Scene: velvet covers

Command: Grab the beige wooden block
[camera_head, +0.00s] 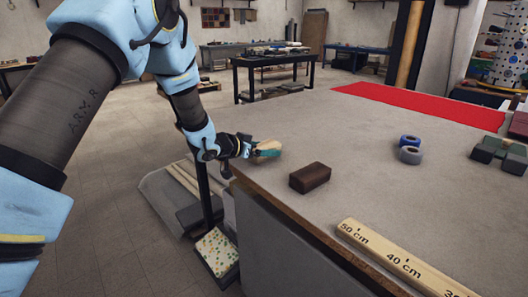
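The beige wooden block (268,145) is small in the head view, at the far left edge of the grey table. My gripper (262,152) is right at it, with a teal finger across the block's near side. The finger and the black gripper body hide part of the block. I cannot tell whether the fingers are closed on it, or whether the block rests on the table or is just above it.
A dark brown block (310,178) lies on the grey table (370,130) close by. A wooden ruler (400,262) lies along the near edge. Blue and grey tape rolls (410,154) and dark green blocks (500,153) are at the right. The middle is clear.

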